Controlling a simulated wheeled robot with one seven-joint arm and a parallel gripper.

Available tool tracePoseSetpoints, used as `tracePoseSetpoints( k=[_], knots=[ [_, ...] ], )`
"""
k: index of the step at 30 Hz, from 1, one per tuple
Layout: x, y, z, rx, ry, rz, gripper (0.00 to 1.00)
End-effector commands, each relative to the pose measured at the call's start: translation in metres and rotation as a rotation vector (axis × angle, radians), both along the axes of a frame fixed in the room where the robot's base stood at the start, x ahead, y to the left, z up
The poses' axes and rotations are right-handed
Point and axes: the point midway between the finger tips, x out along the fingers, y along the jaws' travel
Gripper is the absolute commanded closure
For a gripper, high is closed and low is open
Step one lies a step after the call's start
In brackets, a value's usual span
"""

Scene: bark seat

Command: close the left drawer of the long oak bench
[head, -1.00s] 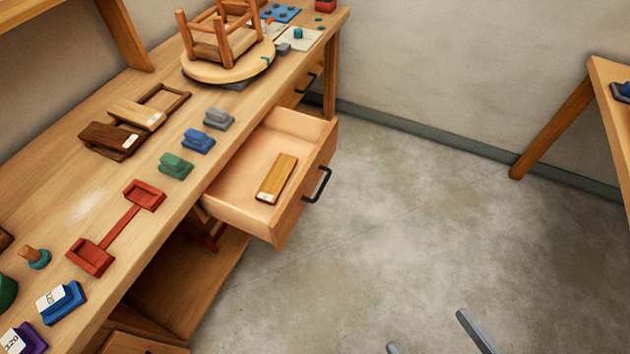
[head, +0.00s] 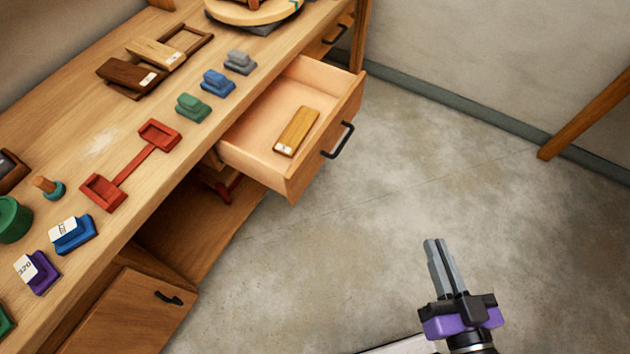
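The long oak bench (head: 60,130) runs diagonally along the left in the head view. One drawer (head: 238,154) of it stands pulled well out, with a black bar handle (head: 338,140) on its front. A small wooden block with a white label (head: 297,131) lies inside it. My gripper (head: 433,243) is at the lower right, over the floor, apart from the drawer and its handle. Its two grey fingers lie close together, with nothing seen between them.
A second drawer handle (head: 336,36) shows farther along the bench, on a drawer that looks shut. A cupboard door (head: 130,315) is below at the near end. Sanding blocks and a red tray (head: 103,190) lie on the top. The floor (head: 390,215) between drawer and gripper is clear.

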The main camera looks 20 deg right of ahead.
Motion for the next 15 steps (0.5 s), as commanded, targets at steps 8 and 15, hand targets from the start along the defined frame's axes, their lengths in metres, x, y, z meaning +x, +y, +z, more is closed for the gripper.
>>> tracePoseSetpoints(
  k=[8, 15],
  knots=[
    [0.079, -0.052, -0.146, 0.520, 0.080, -0.180, 1.00],
    [0.154, -0.062, -0.243, 1.186, 0.177, -0.278, 1.00]
  ],
)
